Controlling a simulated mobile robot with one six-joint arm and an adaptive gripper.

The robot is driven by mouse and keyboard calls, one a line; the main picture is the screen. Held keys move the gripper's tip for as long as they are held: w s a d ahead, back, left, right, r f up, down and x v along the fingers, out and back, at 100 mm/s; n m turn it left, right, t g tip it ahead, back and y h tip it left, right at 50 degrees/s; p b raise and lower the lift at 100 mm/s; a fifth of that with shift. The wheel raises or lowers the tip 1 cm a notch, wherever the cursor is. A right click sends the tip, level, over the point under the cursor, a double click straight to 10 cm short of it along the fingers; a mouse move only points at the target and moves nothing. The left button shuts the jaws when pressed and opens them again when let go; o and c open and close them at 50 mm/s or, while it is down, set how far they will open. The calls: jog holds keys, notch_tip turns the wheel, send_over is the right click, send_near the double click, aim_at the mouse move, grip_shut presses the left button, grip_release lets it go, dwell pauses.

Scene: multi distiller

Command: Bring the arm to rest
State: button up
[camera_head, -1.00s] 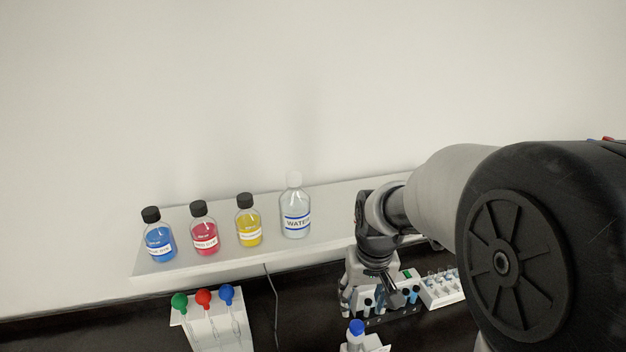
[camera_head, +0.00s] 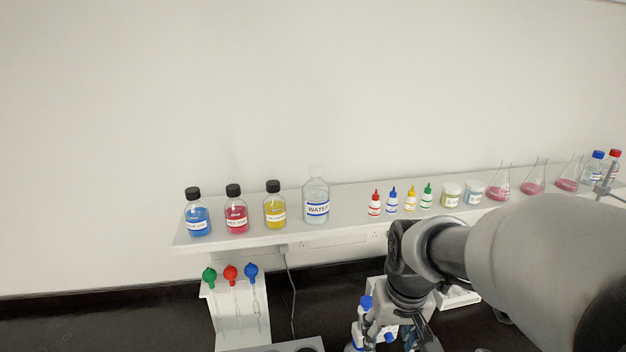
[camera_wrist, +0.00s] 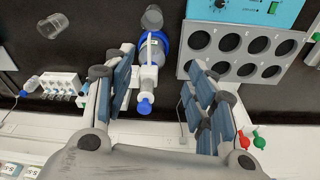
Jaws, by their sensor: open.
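My gripper (camera_head: 398,338) hangs low at the bottom edge of the head view, below and in front of the shelf; its tips are partly cut off there. In the wrist view my gripper (camera_wrist: 165,95) has its two padded fingers wide apart, with nothing held between them. A blue-capped white and clear item (camera_wrist: 148,75) shows in the gap between the fingers, nearer the left one. Whether it touches a finger I cannot tell.
A white shelf (camera_head: 345,230) carries blue, red and yellow dye bottles, a water bottle (camera_head: 316,200), small dropper bottles, jars and flasks. Pipettes with coloured bulbs (camera_head: 230,275) stand below left. A grey holed rack (camera_wrist: 240,52) and a small white rack (camera_wrist: 58,84) flank the gripper.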

jog(key=s+f+t+b, duration=0.1)
jog(key=s+f+b, duration=0.4)
jog(key=s+b, duration=0.4)
jog(key=s+f+t+b, duration=0.1)
jog(key=s+f+b, duration=0.5)
jog(key=s+b, duration=0.2)
jog(key=shift+s+t+b, duration=0.4)
jog(key=shift+s, duration=0.05)
